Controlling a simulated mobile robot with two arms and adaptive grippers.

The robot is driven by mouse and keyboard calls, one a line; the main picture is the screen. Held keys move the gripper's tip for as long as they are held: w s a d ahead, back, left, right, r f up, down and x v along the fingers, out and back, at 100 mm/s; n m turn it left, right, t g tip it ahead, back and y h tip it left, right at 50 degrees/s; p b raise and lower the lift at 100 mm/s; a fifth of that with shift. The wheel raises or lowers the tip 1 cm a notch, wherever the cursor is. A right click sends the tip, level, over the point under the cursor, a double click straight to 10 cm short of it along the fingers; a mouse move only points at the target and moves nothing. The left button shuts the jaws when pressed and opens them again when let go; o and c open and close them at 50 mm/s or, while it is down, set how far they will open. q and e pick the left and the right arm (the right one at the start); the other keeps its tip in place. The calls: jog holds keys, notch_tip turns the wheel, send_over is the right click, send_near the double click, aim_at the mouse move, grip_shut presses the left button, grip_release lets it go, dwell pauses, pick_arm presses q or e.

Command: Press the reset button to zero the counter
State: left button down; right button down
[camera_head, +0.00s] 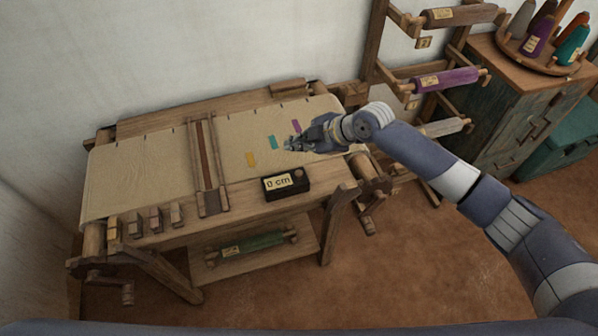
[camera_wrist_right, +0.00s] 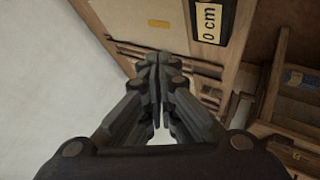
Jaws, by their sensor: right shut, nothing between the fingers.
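The counter (camera_head: 286,185) is a small black box on the front rail of the loom, and its pale label reads "0 cm". A small reddish button (camera_head: 298,174) seems to sit on its top, too small to see well. The counter also shows at the top edge of the wrist view (camera_wrist_right: 209,22), partly cut off. My right gripper (camera_head: 290,145) is shut and empty above the cloth, behind the counter and apart from it in the head view. Its closed fingers (camera_wrist_right: 157,62) point towards the loom in the wrist view. My left gripper is not in view.
The wooden loom (camera_head: 150,238) carries beige cloth (camera_head: 135,180) with yellow, teal and purple marks. A wooden beater (camera_head: 207,165) crosses the cloth. A rack with a purple roll (camera_head: 447,80) and a cabinet (camera_head: 510,105) with thread cones stand at the right.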

jog(key=shift+d, duration=0.1)
jog(key=shift+f, duration=0.1)
jog(key=b, duration=0.6)
send_over(298, 176)
notch_tip(298, 176, down, 8)
jog(key=shift+r, duration=0.2)
jog(key=shift+w+f, duration=0.1)
jog(key=shift+f, duration=0.45)
jog(key=shift+f+b, duration=0.1)
jog(key=shift+b, duration=0.2)
dwell(0.4)
jog(key=shift+f+b, duration=0.3)
jog(key=shift+b, duration=0.05)
jog(key=shift+f+b, duration=0.6)
jog(key=shift+f, duration=0.05)
dwell(0.6)
jog(key=shift+r, duration=0.15)
jog(key=shift+r+p, duration=0.65)
jog(key=shift+r, duration=0.25)
